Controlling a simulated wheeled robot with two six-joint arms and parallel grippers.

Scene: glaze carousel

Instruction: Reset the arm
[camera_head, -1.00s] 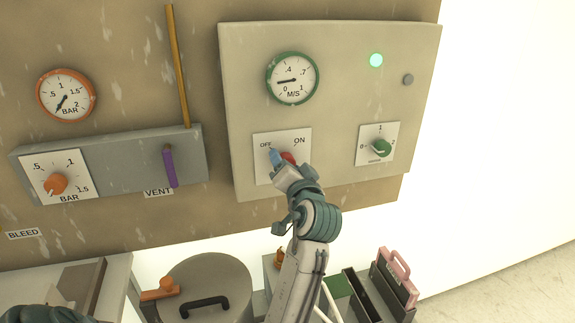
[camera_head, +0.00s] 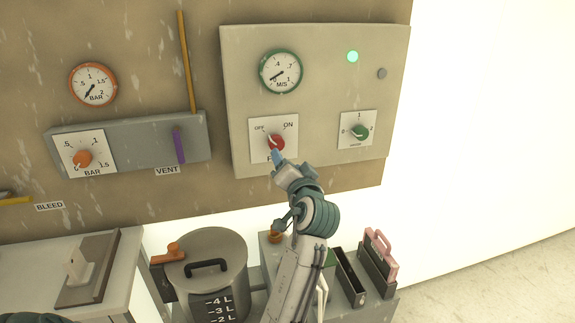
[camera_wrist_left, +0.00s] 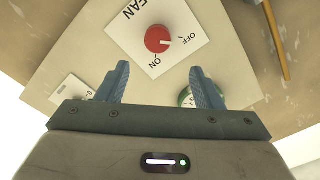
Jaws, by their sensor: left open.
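My left gripper (camera_head: 278,156) is open and empty, just below and in front of the red fan knob (camera_head: 276,142) on the beige panel (camera_head: 320,100). In the left wrist view the red knob (camera_wrist_left: 158,39) lies beyond the two separated blue fingers (camera_wrist_left: 159,80), apart from them. Its white pointer is toward OFF. The green-rimmed M/S gauge (camera_head: 280,72) above it has its needle near 0. My right gripper is not in view.
A green lamp (camera_head: 352,56) is lit and a green knob (camera_head: 360,132) sits at the panel's right. An orange knob (camera_head: 82,158) and purple vent lever (camera_head: 179,146) are at left. A lidded pot (camera_head: 205,270) and pink-handled item (camera_head: 381,254) stand below.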

